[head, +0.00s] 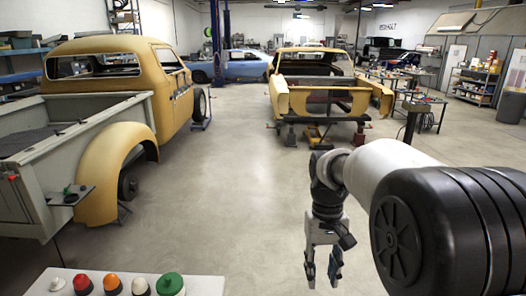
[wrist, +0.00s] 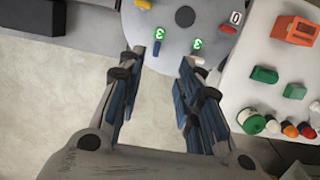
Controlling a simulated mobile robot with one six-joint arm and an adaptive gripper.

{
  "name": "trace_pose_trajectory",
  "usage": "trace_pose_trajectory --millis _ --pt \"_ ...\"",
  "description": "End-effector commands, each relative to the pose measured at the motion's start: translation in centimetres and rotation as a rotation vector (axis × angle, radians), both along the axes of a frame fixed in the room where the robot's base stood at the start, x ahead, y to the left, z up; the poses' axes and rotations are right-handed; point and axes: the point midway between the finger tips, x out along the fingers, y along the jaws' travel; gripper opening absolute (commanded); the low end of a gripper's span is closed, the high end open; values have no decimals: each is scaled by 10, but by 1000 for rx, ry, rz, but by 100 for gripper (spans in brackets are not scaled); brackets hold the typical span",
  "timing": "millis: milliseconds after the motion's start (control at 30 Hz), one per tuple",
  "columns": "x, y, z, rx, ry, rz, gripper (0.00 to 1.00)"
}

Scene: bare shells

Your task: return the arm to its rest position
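My gripper (head: 322,278) hangs fingers down at the right of centre in the head view, over bare floor. In the wrist view its two fingers (wrist: 162,62) stand apart with a clear gap. Nothing is between them. My arm reaches in from the right edge of the head view. The upper part of the gripper is partly covered by the wrist.
A white table (head: 205,287) with several coloured knobs stands at the lower left. A round grey surface (wrist: 205,15) with small items lies beyond my fingertips. A yellow pickup (head: 110,135) and a stripped yellow car body (head: 320,100) stand farther off. Floor between is clear.

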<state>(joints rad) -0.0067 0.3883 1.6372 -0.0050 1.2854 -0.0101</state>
Motion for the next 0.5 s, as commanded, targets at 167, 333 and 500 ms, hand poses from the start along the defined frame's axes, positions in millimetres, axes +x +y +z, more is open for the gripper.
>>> trace_pose_trajectory --millis 167,333,500 --pt "-50 -1 38 2 -137 -6 32" --pt "-102 -2 57 3 -260 -9 32" --pt "-154 -2 57 4 -383 -14 32"
